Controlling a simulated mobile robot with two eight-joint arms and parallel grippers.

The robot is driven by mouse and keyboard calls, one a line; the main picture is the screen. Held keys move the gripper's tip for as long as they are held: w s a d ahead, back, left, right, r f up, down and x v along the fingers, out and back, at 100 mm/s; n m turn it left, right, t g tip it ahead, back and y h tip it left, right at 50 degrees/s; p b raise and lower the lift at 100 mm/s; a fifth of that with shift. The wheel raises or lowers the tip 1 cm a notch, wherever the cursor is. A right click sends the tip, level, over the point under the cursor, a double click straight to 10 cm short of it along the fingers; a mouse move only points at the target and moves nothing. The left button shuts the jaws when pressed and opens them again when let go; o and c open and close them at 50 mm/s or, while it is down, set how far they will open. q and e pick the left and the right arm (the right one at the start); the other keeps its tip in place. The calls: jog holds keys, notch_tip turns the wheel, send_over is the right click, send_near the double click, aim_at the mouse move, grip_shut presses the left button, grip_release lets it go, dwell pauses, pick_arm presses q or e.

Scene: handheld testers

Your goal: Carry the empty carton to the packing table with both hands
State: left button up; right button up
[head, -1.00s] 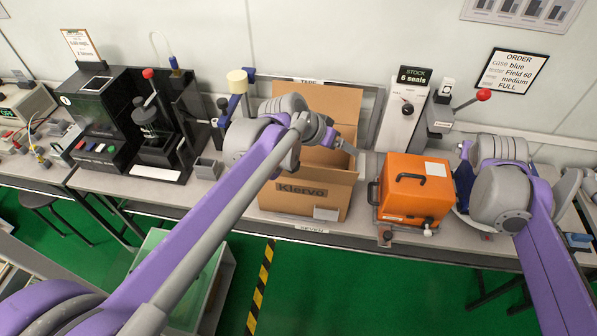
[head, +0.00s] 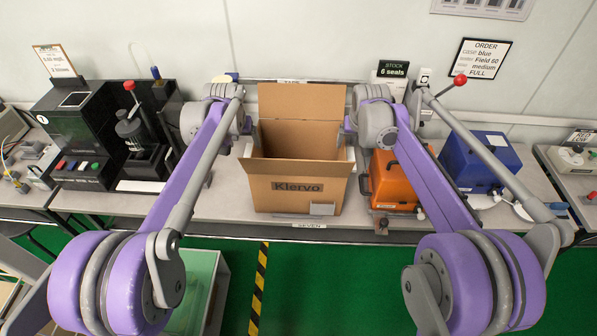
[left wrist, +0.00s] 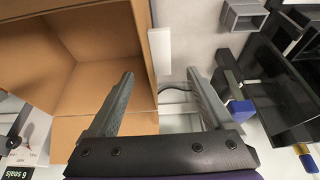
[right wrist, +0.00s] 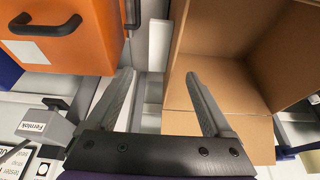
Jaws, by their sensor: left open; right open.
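The open brown carton (head: 297,190), marked Klervo, stands upright on the bench with its back flap raised. Its inside looks empty. My left gripper (head: 248,136) is at its left side and my right gripper (head: 347,136) at its right side, both high near the rim. In the left wrist view the open left jaws (left wrist: 160,75) straddle the line of the carton's side wall (left wrist: 145,40), one finger on each side. In the right wrist view the open right jaws (right wrist: 160,75) do likewise. Contact cannot be told. I cannot identify the packing table.
An orange case (head: 393,183) stands close to the right of the carton, with a blue case (head: 490,160) beyond. A black test machine (head: 75,135) stands to the left. A yellow-black floor stripe (head: 258,290) crosses the green floor before the bench.

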aim_at(349, 155)
pick_arm(q)
jog(key=x, duration=1)
jog(key=shift+f, duration=0.25)
pick_arm(e)
jog(key=x, duration=1)
jog(key=shift+w+f, duration=0.15)
jog(key=shift+f, duration=0.05)
pick_arm(q)
jog(key=shift+c, duration=0.2)
pick_arm(e)
jog(key=shift+c, duration=0.2)
pick_arm(q)
grip_shut()
pick_arm(e)
grip_shut()
